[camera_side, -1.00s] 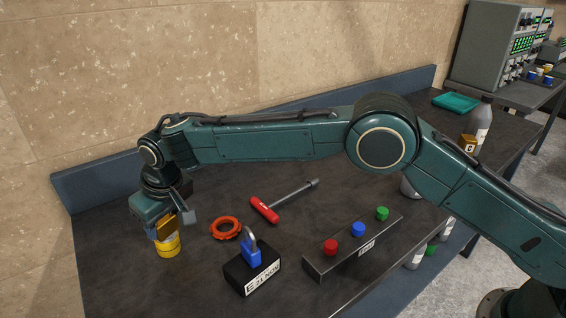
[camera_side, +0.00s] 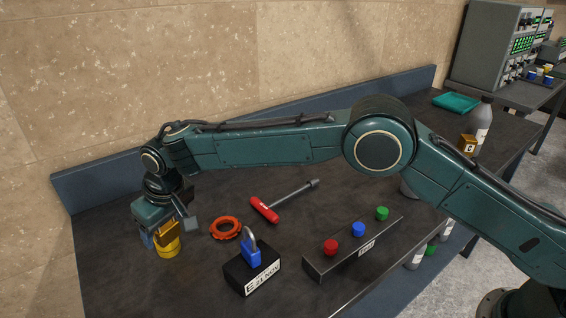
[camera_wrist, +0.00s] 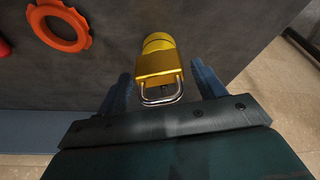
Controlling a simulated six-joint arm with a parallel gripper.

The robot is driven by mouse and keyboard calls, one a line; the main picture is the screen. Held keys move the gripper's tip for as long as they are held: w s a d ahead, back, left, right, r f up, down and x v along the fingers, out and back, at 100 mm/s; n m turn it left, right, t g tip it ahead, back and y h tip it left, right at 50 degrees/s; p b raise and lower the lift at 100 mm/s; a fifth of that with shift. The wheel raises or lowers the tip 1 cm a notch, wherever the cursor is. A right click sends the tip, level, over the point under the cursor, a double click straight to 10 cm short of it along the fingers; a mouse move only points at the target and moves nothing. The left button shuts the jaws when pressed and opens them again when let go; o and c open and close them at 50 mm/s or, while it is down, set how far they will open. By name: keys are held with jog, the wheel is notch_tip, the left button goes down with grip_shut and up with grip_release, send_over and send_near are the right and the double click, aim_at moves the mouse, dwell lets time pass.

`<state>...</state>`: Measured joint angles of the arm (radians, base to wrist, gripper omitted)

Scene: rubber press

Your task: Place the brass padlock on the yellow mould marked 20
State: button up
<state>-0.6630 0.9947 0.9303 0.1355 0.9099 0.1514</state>
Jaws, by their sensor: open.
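The brass padlock (camera_side: 168,232) rests at the top of the yellow mould (camera_side: 168,250), at the left of the bench. In the wrist view the padlock (camera_wrist: 158,65) lies between my fingers, its steel shackle towards my palm, and the round yellow mould (camera_wrist: 158,41) shows beyond it. My gripper (camera_wrist: 165,84) is open, with a gap between each finger and the padlock body. In the side view my gripper (camera_side: 168,231) is low around the padlock. I cannot read a marking on the mould, and its contact face with the padlock is hidden.
An orange ring (camera_side: 226,228) lies close right of the mould. Nearby are a blue padlock (camera_side: 250,254) on a black block (camera_side: 240,277), a red-handled tool (camera_side: 265,209) and a button box (camera_side: 345,257). A low blue back wall (camera_side: 100,186) runs behind.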

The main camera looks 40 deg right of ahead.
jog(key=v, duration=1.2)
jog(key=shift+r, duration=0.15)
jog(key=shift+d, duration=0.1)
dwell(0.3)
jog(key=s+d+r+m, duration=0.1)
jog(key=s+d+r, duration=0.3)
jog(key=d, duration=0.5)
jog(key=s+d+r+t, duration=0.1)
jog(key=s+d+r, duration=0.35)
jog(key=d, duration=0.35)
jog(key=s+d+r+m, duration=0.1)
jog(key=s+d+r, duration=0.3)
jog(key=d, duration=0.5)
jog(key=s+d+f, duration=0.2)
jog(key=s+d, duration=0.2)
jog(key=s, duration=0.3)
jog(key=s+d+f+m+h, duration=0.1)
jog(key=s+d+f, duration=0.1)
jog(key=s+d, duration=0.2)
jog(key=s+d+f+m+t, duration=0.1)
jog(key=s+d, duration=0.3)
jog(key=s, duration=0.6)
jog(key=shift+s+d+f, duration=0.35)
jog(key=shift+s+f, duration=0.05)
jog(key=shift+f, duration=0.15)
